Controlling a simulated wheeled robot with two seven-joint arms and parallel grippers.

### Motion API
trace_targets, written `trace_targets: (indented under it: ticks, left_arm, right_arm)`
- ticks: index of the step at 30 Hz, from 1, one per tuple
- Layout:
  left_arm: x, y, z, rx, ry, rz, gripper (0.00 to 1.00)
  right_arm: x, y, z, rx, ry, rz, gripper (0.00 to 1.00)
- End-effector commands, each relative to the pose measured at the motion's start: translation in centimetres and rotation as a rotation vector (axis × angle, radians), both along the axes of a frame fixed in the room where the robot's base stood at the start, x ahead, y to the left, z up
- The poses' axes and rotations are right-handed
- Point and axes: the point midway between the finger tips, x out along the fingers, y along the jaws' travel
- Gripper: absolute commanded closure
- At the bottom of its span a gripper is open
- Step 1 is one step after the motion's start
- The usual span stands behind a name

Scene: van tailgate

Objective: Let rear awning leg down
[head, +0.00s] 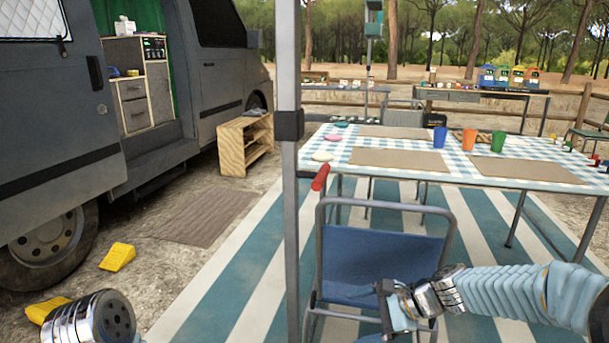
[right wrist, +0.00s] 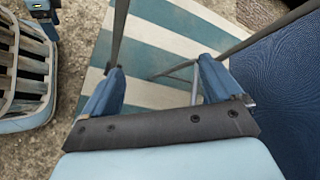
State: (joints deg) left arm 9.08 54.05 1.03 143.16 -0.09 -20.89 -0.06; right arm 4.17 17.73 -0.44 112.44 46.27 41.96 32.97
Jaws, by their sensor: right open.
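The awning leg (head: 288,60) is a grey upright pole in the middle of the head view, standing in front of the table. A black collar (head: 289,125) sits around it. A lever with a red grip (head: 320,177) sticks out from the pole to the right, below the collar, tilted upward. My right gripper (head: 388,305) is low in front of the blue chair, right of and below the red grip, apart from the pole. In the right wrist view its two blue fingers (right wrist: 158,85) are spread with nothing held between them. My left gripper does not show.
A blue folding chair (head: 378,255) stands right of the pole, close to my right gripper. Behind it is a table with a checked cloth (head: 330,148) and cups. A grey van (head: 55,110), wooden shelf (head: 245,145) and yellow chocks (head: 117,257) are left. A striped mat (head: 225,300) covers the ground.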

Motion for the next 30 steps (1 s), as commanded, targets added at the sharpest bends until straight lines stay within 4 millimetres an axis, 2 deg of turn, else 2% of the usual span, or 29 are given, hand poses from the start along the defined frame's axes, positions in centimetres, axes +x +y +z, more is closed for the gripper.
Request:
trace_targets:
  ticks: [1,2,3,6,9,10,13,17,30]
  left_arm:
    - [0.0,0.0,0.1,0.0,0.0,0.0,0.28]
    - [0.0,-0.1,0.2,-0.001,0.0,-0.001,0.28]
    - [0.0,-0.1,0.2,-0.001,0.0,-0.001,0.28]
    - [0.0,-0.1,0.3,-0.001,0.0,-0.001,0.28]
    - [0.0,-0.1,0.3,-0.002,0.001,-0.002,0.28]
    - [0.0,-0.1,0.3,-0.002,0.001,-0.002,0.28]
    - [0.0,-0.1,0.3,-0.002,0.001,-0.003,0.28]
    - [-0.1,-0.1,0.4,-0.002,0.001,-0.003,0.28]
    - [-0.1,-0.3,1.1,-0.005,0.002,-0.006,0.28]
  right_arm:
    - [0.6,0.0,6.8,0.127,-0.032,-0.032,0.07]
    - [0.5,0.1,10.4,0.203,-0.043,-0.037,0.07]
    - [0.0,0.1,15.0,0.298,-0.057,-0.034,0.07]
    - [-2.2,-0.1,24.2,0.483,-0.095,0.006,0.07]
    - [-4.7,-0.5,30.2,0.598,-0.123,0.06,0.07]
    - [-5.3,-0.6,31.4,0.62,-0.128,0.073,0.07]
    - [-6.5,-0.7,33.6,0.662,-0.139,0.102,0.07]
    - [-6.6,0.4,34.1,0.673,-0.138,0.113,0.07]
    - [-4.1,9.6,34.0,0.669,-0.136,0.112,0.07]
